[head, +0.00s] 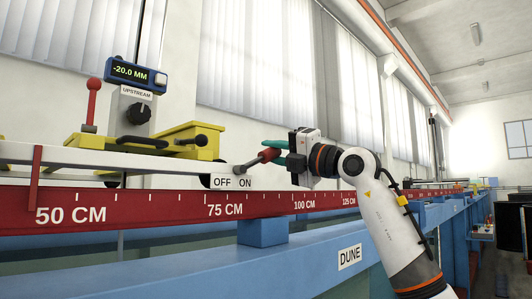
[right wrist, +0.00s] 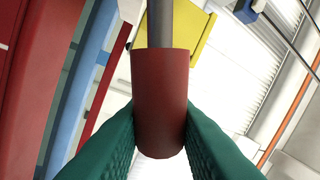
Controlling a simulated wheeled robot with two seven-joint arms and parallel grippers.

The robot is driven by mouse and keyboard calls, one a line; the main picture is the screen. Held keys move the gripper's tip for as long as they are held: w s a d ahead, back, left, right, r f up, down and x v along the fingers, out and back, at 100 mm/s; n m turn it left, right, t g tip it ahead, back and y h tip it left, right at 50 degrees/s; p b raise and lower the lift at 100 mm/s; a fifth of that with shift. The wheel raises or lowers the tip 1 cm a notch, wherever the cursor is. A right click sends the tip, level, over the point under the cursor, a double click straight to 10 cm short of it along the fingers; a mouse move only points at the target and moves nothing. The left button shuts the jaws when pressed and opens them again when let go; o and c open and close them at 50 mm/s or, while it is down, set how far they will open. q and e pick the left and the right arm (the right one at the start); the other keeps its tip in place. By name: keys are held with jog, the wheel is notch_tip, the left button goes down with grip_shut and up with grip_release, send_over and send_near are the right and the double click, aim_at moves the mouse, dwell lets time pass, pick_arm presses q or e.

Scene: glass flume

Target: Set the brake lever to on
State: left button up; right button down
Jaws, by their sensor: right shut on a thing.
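The brake lever (head: 248,165) is a grey rod with a red grip, just above the white OFF / ON plate (head: 232,182) in the head view. It leans to the right, toward the ON side. My right gripper (head: 275,151) is shut on the red grip, with green fingers on either side of it. In the right wrist view the red grip (right wrist: 160,100) fills the middle between the green fingers, and the grey rod runs up from it. My left gripper is not in view.
A yellow carriage (head: 190,137) carries a display reading -20.0 MM (head: 130,72), a black knob and a red-knobbed lever (head: 93,95). A red scale rail (head: 160,207) and a blue beam (head: 190,262) run along the front.

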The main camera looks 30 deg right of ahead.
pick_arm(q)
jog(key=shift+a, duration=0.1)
pick_arm(e)
jog(key=shift+f, duration=0.1)
jog(key=c, duration=1.2)
grip_release()
